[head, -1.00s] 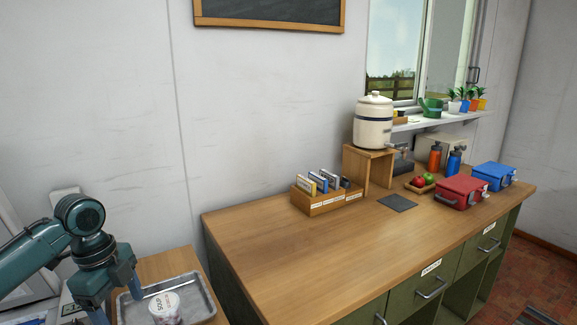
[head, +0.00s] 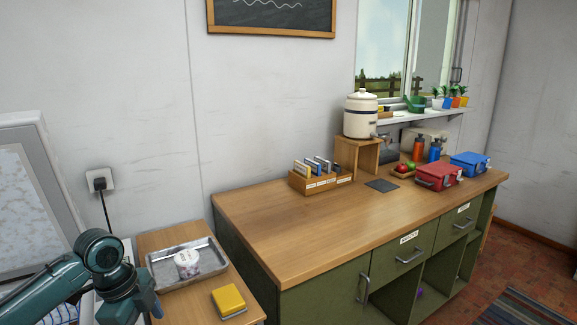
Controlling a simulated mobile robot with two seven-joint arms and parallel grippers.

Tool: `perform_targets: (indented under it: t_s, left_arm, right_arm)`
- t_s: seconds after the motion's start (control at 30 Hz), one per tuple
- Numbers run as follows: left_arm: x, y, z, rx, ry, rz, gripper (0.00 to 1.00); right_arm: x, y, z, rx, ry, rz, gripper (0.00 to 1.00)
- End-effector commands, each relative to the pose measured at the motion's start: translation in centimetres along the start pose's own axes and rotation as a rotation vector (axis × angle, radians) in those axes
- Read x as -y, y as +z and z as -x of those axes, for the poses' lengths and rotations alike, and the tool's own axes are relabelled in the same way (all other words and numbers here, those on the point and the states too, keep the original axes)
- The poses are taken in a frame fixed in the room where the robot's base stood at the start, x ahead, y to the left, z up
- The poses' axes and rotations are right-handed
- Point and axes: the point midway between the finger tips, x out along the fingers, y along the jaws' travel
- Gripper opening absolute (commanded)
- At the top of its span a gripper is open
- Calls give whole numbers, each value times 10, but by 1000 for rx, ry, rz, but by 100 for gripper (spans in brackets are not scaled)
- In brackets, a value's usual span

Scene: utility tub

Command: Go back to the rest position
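My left arm comes in at the bottom left of the head view, with its gripper (head: 148,309) low beside the small wooden side table (head: 205,291). Only part of the gripper shows at the lower edge, so I cannot tell whether it is open or shut. My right gripper is out of view. A white labelled tub (head: 187,264) stands in a grey metal tray (head: 213,260) on the side table, apart from the gripper. A yellow box or sponge-like block (head: 229,300) lies in front of the tray.
The long wooden counter (head: 290,232) is mostly clear in front. A card rack (head: 322,183), a water dispenser (head: 361,114) on a stand, a fruit tray (head: 402,173), a red box (head: 438,176) and a blue box (head: 469,164) stand along it. Green cabinets are below; floor shows at right.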

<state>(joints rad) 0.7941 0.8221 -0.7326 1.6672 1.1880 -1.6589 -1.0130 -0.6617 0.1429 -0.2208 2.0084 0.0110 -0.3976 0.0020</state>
Motion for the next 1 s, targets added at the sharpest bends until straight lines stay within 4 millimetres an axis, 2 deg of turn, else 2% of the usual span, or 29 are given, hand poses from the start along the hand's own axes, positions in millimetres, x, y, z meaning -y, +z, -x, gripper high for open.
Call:
perform_targets:
  t_s: [0.03,0.27,0.4,0.5,0.7,0.9,1.0]
  left_arm:
    - [-4,-10,-20,-22,-15,24,73]
    - [-23,-61,-103,-158,-148,213,73]
    - [-48,-94,-149,-287,-246,405,73]
    - [-71,-111,-172,-381,-314,563,73]
    - [-124,-119,-195,-532,-453,889,73]
    - [-174,-105,-195,-607,-577,1124,73]
    - [-190,-99,-193,-620,-614,1181,73]
  right_arm:
    - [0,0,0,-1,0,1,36]
    - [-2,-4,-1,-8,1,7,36]
    - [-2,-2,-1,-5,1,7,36]
    - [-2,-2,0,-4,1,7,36]
    - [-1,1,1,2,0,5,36]
    - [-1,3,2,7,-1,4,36]
    - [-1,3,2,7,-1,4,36]
